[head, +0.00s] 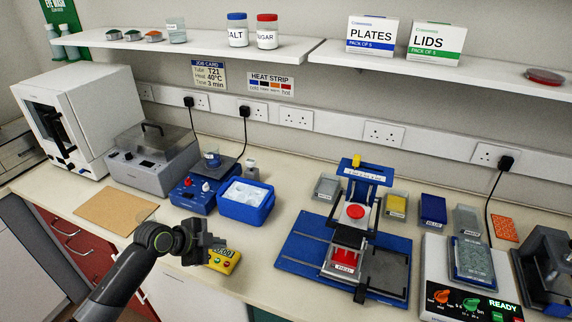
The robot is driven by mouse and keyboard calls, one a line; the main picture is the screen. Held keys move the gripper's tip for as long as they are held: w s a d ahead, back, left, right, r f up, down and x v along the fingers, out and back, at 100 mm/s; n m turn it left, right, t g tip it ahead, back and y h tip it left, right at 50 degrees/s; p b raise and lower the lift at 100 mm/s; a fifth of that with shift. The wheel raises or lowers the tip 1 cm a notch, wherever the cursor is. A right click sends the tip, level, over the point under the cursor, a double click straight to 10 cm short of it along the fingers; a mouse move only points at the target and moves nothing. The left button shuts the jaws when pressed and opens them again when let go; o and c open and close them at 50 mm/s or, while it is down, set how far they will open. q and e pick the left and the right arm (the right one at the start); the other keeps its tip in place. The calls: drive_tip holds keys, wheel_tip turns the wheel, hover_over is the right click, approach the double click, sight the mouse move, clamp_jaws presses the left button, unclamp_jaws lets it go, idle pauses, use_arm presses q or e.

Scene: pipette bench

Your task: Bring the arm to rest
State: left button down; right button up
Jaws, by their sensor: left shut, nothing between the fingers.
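My left gripper (207,243) shows in the head view, with its arm coming in from the lower left. It is shut and empty. It hovers over the front edge of the bench, just left of a yellow timer (224,261) and partly in front of it. I cannot tell from this view how high it is above the bench. My right gripper is not in view.
A blue ice box (247,213) and a blue stirrer (192,196) stand behind the gripper. A brown board (103,207) lies to the left. A blue press stand (297,250) is to the right, then a device reading READY (433,270). Bench between timer and press is clear.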

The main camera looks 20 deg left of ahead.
use_arm(q)
drive_tip(key=s+d+f+n+g+y, duration=0.1)
drive_tip(key=s+d+f+n, duration=0.15)
drive_tip(key=s, duration=0.35)
drive_tip(key=s+d+f+n+g+y, duration=0.1)
drive_tip(key=s+d+f+n, duration=0.15)
drive_tip(key=s, duration=0.35)
drive_tip(key=s+a+r+n+g+y, duration=0.2)
drive_tip(key=s+n+y, duration=0.2)
drive_tip(key=s+n, duration=0.95)
drive_tip(key=s+a+f+m+g+b, duration=0.1)
drive_tip(key=s+f+m+b, duration=0.15)
drive_tip(key=f, duration=1.25)
drive_tip(key=s+f+m+g+b, duration=0.1)
drive_tip(key=f+b, duration=0.2)
drive_tip(key=f, duration=1.3)
drive_tip(key=s+f+b, duration=0.2)
drive_tip(key=s+f, duration=0.5)
drive_tip(key=f, duration=0.3)
drive_tip(key=s+d+f+b, duration=0.1)
drive_tip(key=s+f+b, duration=0.1)
drive_tip(key=s+f, duration=0.6)
drive_tip(key=shift+f+g+h+b, duration=0.3)
drive_tip(key=shift+f+g+b, duration=0.1)
drive_tip(key=shift+f, duration=0.45)
